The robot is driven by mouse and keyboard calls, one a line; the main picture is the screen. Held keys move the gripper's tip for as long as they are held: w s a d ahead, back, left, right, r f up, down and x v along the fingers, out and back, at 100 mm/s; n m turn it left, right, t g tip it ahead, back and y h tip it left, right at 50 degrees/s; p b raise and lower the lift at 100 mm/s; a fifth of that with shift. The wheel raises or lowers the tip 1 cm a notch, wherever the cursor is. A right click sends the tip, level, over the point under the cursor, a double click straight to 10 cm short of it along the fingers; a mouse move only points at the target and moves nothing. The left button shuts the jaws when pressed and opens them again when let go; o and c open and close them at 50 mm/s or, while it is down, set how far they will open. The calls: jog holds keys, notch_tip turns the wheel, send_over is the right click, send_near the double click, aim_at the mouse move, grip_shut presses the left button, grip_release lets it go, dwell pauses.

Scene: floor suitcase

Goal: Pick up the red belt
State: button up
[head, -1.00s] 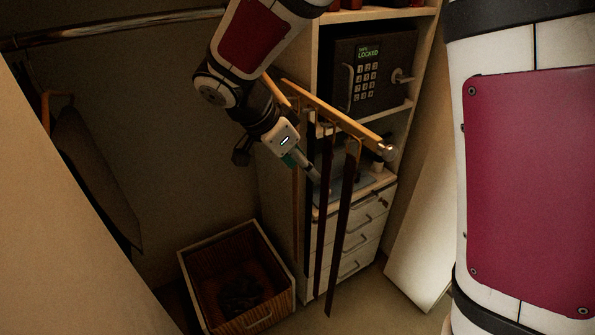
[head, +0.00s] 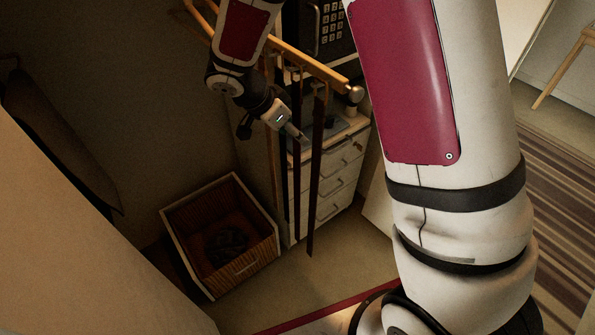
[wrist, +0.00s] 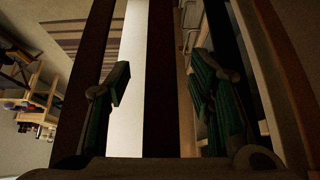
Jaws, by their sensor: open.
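Several long dark belts hang side by side from a wooden rack (head: 318,68). One dark reddish-brown belt (head: 315,180) hangs nearest the rack's knobbed end, with another dark belt (head: 297,190) to its left. In the dim light I cannot tell surely which is the red one. My gripper (head: 301,136) is beside the hanging belts, pointing down and right. In the wrist view my gripper (wrist: 160,82) is open, its green-padded fingers apart. A dark reddish-brown belt (wrist: 160,120) runs between them in the picture; contact is not visible. Other dark belts flank it.
A white drawer unit (head: 335,180) stands behind the belts, below a keypad safe (head: 330,28). An open wicker box (head: 268,248) with a dark item inside sits on the floor at left. Bare floor (head: 330,262) shows in front of the drawers.

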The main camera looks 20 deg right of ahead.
jog(key=shift+x, duration=1.35)
grip_shut()
jog(key=shift+w+r, duration=0.1)
jog(key=shift+r, duration=0.05)
